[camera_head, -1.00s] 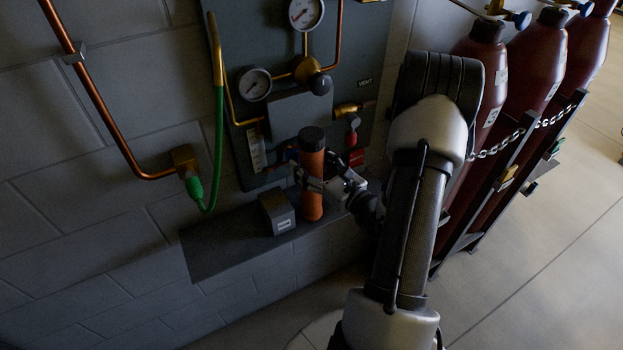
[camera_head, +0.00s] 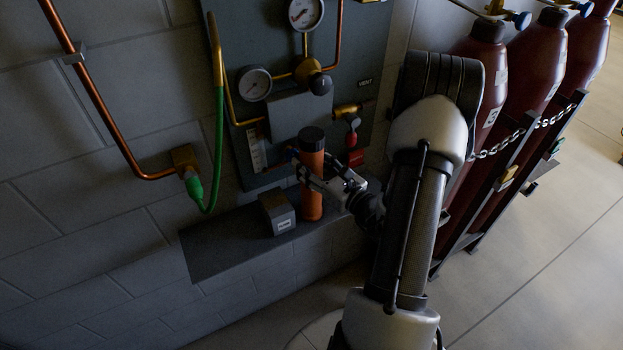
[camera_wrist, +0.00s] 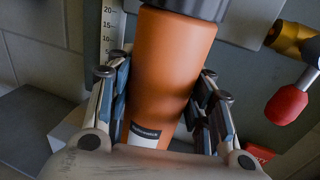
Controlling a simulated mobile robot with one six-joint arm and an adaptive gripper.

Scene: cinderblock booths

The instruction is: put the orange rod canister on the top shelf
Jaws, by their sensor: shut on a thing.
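The orange rod canister (camera_head: 312,170) has a black cap and stands upright at the dark wall shelf (camera_head: 215,250), at its right part. My gripper (camera_head: 318,182) reaches in from the right and is shut around the canister's middle. In the wrist view the canister (camera_wrist: 168,75) fills the space between both fingers, with a white label low on its side. Whether its base touches the shelf is hard to tell. Only this one shelf shows clearly.
A small grey box (camera_head: 277,212) with a label stands just left of the canister. Behind are a gauge panel (camera_head: 300,105), a valve with a red knob (camera_wrist: 286,104) and a green hose (camera_head: 218,140). Dark red cylinders (camera_head: 475,100) stand chained at the right. The shelf's left part is bare.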

